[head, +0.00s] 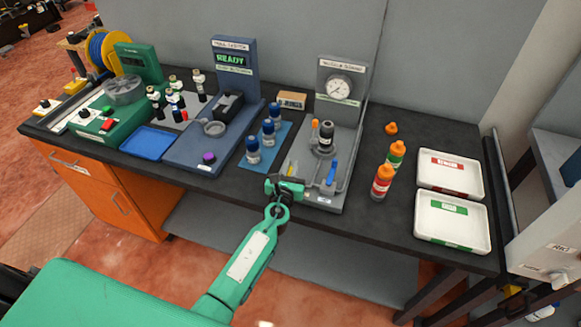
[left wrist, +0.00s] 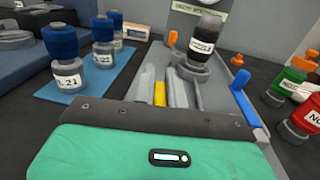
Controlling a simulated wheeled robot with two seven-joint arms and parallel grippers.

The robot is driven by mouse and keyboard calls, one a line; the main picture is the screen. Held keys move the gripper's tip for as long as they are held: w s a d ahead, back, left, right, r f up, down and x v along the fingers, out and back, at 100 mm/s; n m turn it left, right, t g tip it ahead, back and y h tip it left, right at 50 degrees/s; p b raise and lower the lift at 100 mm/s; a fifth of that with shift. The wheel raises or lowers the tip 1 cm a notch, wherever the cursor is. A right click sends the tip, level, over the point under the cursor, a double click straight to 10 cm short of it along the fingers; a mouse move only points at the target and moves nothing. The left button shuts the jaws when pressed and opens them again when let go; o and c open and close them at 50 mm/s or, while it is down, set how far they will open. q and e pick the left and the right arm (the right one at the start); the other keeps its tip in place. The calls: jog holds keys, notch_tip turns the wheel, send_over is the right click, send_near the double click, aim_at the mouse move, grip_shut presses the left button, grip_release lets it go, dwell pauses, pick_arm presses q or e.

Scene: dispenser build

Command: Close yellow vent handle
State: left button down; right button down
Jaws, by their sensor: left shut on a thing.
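The yellow vent handle (left wrist: 160,93) stands at the front left of the grey gauge station (head: 343,145). It also shows in the head view as a small yellow strip (head: 292,168). My left gripper (head: 287,184) reaches over the bench's front edge to the station's left front corner. In the left wrist view its two grey fingers (left wrist: 163,92) stand on either side of the yellow handle, shut on it. The handle's lower part is hidden by the gripper body. My right gripper is in neither view.
A blue handle (head: 331,173) stands to the right on the station. A dark labelled nozzle piece (head: 326,134) stands behind. Several blue-capped bottles (head: 253,150) are to the left.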

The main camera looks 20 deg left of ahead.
pick_arm(q)
jog(key=shift+d+m+h, duration=0.15)
jog(key=shift+m+h, duration=0.55)
jog(key=shift+h, duration=0.4)
jog(key=c, duration=1.4)
grip_release()
jog(key=shift+c, duration=0.2)
jog(key=s+b, duration=0.1)
jog(key=s, duration=1.2)
jog(key=shift+s+a, duration=0.35)
jog(key=shift+s, duration=0.05)
